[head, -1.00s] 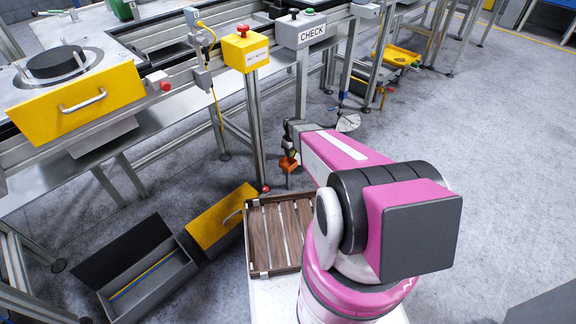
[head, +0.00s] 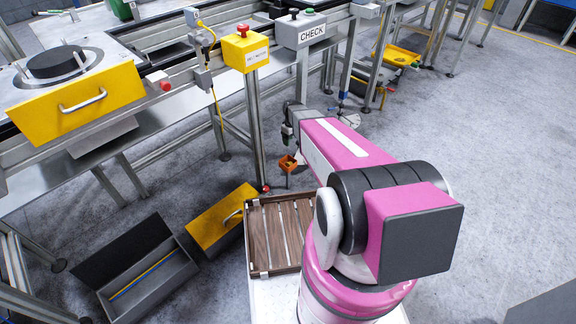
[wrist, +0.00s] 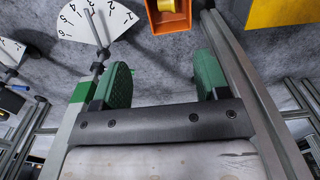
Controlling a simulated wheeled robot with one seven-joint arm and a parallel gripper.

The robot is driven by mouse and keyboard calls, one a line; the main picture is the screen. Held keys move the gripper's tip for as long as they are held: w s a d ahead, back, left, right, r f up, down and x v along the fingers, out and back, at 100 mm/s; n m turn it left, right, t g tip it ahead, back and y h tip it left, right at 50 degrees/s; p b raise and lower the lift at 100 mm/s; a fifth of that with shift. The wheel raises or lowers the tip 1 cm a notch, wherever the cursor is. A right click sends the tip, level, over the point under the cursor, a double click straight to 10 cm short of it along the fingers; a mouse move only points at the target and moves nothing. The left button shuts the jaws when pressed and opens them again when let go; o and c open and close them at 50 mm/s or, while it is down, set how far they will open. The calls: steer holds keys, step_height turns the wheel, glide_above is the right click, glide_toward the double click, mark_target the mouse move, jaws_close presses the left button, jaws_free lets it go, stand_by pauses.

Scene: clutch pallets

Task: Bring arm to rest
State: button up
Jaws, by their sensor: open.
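My arm, pink and dark grey, reaches from the lower right of the head view toward the workbench. Its forearm ends in a dark wrist (head: 291,122) beside a bench leg. The fingers are mostly hidden behind the arm in the head view. In the wrist view my gripper (wrist: 163,79) shows two green ribbed pads standing wide apart, with nothing between them but floor behind. The gripper is open and empty.
A wooden slatted tray (head: 249,240) lies in front of my base. A small orange bin (head: 287,162) stands behind it, also in the wrist view (wrist: 156,20). A white numbered dial (wrist: 75,25), an open grey box (head: 165,275) and a yellow-fronted box (head: 213,222) are near.

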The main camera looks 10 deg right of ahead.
steer(key=shift+r, duration=0.95)
steer(key=s+r+m, duration=0.3)
steer(key=s+r, duration=0.5)
steer(key=s, duration=0.2)
steer(key=s+r+m, duration=0.4)
steer(key=s+r, duration=0.4)
steer(key=s, duration=0.3)
steer(key=shift+s, duration=0.15)
